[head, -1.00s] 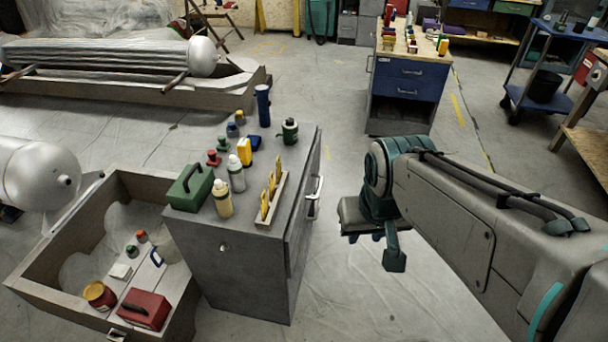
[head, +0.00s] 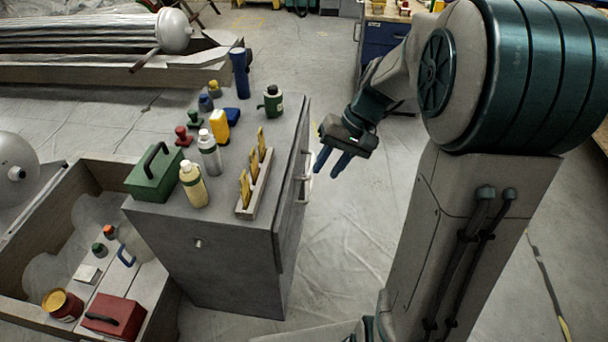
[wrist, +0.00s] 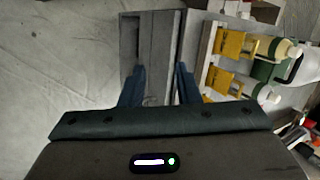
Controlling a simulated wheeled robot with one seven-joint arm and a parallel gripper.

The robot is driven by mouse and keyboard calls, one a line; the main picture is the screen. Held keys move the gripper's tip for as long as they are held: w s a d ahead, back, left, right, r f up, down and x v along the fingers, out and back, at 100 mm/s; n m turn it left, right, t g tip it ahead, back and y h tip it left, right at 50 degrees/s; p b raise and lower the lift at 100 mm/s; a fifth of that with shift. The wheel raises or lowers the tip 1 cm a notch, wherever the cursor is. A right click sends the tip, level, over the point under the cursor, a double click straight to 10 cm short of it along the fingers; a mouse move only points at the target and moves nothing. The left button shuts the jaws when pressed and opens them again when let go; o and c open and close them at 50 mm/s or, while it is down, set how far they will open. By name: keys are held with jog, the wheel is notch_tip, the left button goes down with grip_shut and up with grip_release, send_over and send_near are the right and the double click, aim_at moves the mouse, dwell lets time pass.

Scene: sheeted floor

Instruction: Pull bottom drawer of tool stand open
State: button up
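The grey cabinet, which looks like the tool stand (head: 205,265), stands left of centre in the head view. Its front faces right and is seen edge-on, with a pale metal handle (head: 307,183) near the top. Lower drawers and their handles cannot be made out. My gripper (head: 329,170) is just right of this handle, apart from it, with fingers pointing down. In the wrist view my gripper (wrist: 160,68) has its two blue fingers spread, with the cabinet's grey edge (wrist: 162,45) beyond them. Nothing shows held between them.
Bottles, a green toolbox (head: 154,178) and a rack of yellow-handled tools (head: 254,190) stand on the cabinet top. A wooden crate (head: 28,218) holding a red box (head: 115,318) lies left. A blue-drawered bench (head: 384,40) stands behind.

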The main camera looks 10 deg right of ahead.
jog(key=w+d+f+m+t+y+b, duration=0.1)
jog(key=w+d+f+y+b, duration=0.2)
jog(key=w+f, duration=0.4)
jog(key=w+d+f+y+b, duration=0.2)
jog(key=w+f+y+b, duration=0.15)
jog(key=f+b, duration=0.45)
jog(key=m+t+y+b, duration=0.1)
jog(key=t+y+b, duration=0.2)
jog(key=t+b, duration=0.15)
send_near(310, 188)
jog(key=b+x, duration=0.1)
jog(key=x, duration=0.2)
jog(key=b+x, duration=0.1)
jog(key=x, duration=0.2)
jog(key=b+x, duration=0.1)
jog(key=x, duration=0.3)
jog(key=shift+d+f, duration=0.1)
jog(key=shift+f, duration=0.25)
grip_shut()
